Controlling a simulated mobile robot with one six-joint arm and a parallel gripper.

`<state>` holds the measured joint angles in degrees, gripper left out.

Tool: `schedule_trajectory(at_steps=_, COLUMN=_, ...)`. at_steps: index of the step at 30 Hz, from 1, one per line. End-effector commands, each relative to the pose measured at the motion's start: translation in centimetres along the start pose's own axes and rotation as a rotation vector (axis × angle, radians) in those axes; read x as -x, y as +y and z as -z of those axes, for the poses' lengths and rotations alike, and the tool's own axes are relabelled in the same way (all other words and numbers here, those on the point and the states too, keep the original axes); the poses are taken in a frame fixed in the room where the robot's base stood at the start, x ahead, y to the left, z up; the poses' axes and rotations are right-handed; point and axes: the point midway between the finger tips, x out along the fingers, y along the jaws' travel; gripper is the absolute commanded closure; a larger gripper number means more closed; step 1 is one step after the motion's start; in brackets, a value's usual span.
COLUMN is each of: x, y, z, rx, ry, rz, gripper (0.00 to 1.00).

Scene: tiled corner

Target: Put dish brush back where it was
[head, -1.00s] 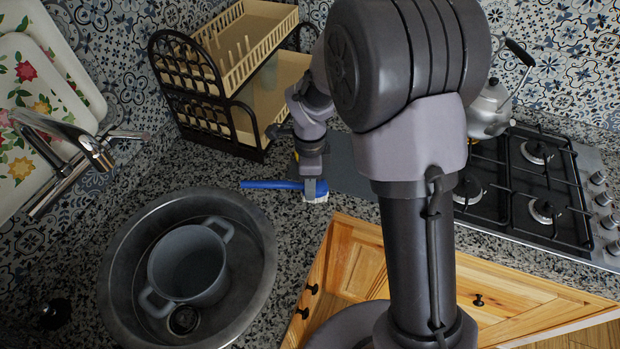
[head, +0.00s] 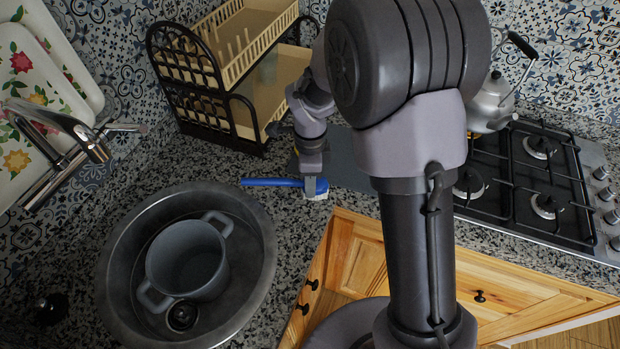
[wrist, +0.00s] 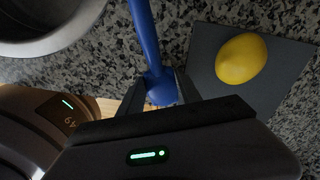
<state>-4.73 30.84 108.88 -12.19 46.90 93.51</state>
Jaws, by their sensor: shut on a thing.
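The dish brush (head: 268,182) has a blue handle and a pale bristled head. In the head view it lies level, over or on the granite counter between the sink and the wooden cabinet's top edge, its handle pointing left. My gripper (head: 312,178) points down and is shut on the brush at its head end. In the wrist view the blue handle (wrist: 147,38) runs up and away from between my gripper's fingers (wrist: 160,88). I cannot tell whether the bristles touch the counter.
A round sink (head: 116,262) holds a grey pot (head: 186,258). A dish rack (head: 243,45) stands behind. A yellow lemon (wrist: 241,58) lies on a dark board (wrist: 285,80) beside my gripper. A gas stove (head: 530,185) with a kettle (head: 491,105) is at right.

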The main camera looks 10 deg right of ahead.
Motion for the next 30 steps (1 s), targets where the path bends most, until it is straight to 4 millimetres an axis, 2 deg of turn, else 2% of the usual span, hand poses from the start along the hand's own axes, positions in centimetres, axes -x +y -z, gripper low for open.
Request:
schedule_trajectory(at_steps=1, x=-0.1, y=0.0, z=0.0, rx=0.0, ry=0.0, rz=0.0, gripper=0.58)
schedule_trajectory(at_steps=4, x=0.0, y=0.0, z=0.0, rx=0.0, ry=0.0, rz=0.0, gripper=0.38)
schedule_trajectory(at_steps=5, x=0.0, y=0.0, z=0.0, rx=0.0, ry=0.0, rz=0.0, gripper=0.34)
schedule_trajectory(at_steps=13, x=0.0, y=0.0, z=0.0, rx=0.0, ry=0.0, rz=0.0, gripper=0.34)
schedule_trajectory(at_steps=16, x=1.1, y=0.0, z=0.0, rx=0.0, ry=0.0, rz=0.001, gripper=0.34)
schedule_trajectory(at_steps=20, x=4.9, y=-0.1, z=0.0, rx=-0.001, ry=-0.002, rz=0.004, gripper=0.34)
schedule_trajectory(at_steps=27, x=13.0, y=-0.1, z=0.0, rx=0.0, ry=-0.001, rz=0.004, gripper=0.34)
schedule_trajectory(at_steps=30, x=15.3, y=-0.1, z=0.0, rx=0.0, ry=-0.001, rz=0.003, gripper=0.34)
